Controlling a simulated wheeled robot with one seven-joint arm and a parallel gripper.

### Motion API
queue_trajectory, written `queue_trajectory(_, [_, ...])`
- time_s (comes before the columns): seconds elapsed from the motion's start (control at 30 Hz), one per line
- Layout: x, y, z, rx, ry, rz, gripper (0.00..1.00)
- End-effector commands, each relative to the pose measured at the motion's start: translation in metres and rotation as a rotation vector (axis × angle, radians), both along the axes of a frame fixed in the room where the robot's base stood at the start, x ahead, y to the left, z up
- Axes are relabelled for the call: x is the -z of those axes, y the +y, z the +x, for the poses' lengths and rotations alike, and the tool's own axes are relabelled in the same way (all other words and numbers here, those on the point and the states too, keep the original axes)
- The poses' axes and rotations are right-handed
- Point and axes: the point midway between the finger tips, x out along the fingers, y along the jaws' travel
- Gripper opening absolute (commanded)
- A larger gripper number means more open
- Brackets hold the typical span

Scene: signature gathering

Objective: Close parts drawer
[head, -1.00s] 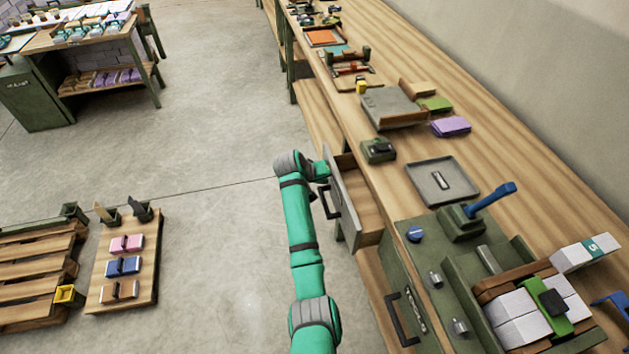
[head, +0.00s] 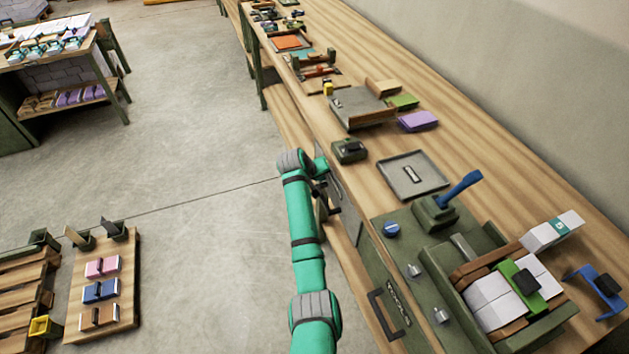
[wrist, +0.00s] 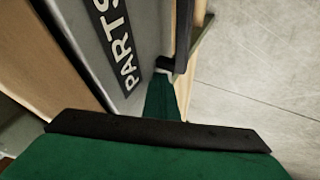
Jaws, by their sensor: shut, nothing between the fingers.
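The parts drawer (head: 346,209) is a grey front set in the side of the long wooden bench, and no open interior shows in the head view. In the wrist view its grey front (wrist: 103,38) carries a black "PARTS" label, with a dark bar handle (wrist: 183,38) beside it. Whether a small gap is left around the front, I cannot tell. My gripper (wrist: 163,78) is shut and empty, its green tip close against the drawer front near the handle. In the head view my wrist and arm partly cover the drawer, and the fingertips are hard to make out.
A grey tray (head: 413,181), a dark green block-shaped device (head: 349,150) and a green press with a blue lever (head: 437,211) stand on the bench (head: 455,135). Another dark handle (head: 382,314) sticks out below the press.

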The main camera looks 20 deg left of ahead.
Motion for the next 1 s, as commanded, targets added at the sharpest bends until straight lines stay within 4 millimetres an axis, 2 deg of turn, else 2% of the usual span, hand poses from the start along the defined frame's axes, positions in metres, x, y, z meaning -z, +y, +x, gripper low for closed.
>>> queue_trajectory(0.1, [0.001,-0.006,0.004,0.002,0.000,-0.001,0.00])
queue_trajectory(0.47, [0.000,-0.009,0.005,0.008,-0.003,-0.001,0.00])
queue_trajectory(0.63, [0.000,0.003,-0.002,0.007,-0.002,-0.001,0.00])
queue_trajectory(0.77, [0.000,0.024,-0.013,0.000,-0.001,0.001,0.00])
queue_trajectory(1.0, [-0.039,0.032,-0.042,0.001,-0.002,0.002,0.00])
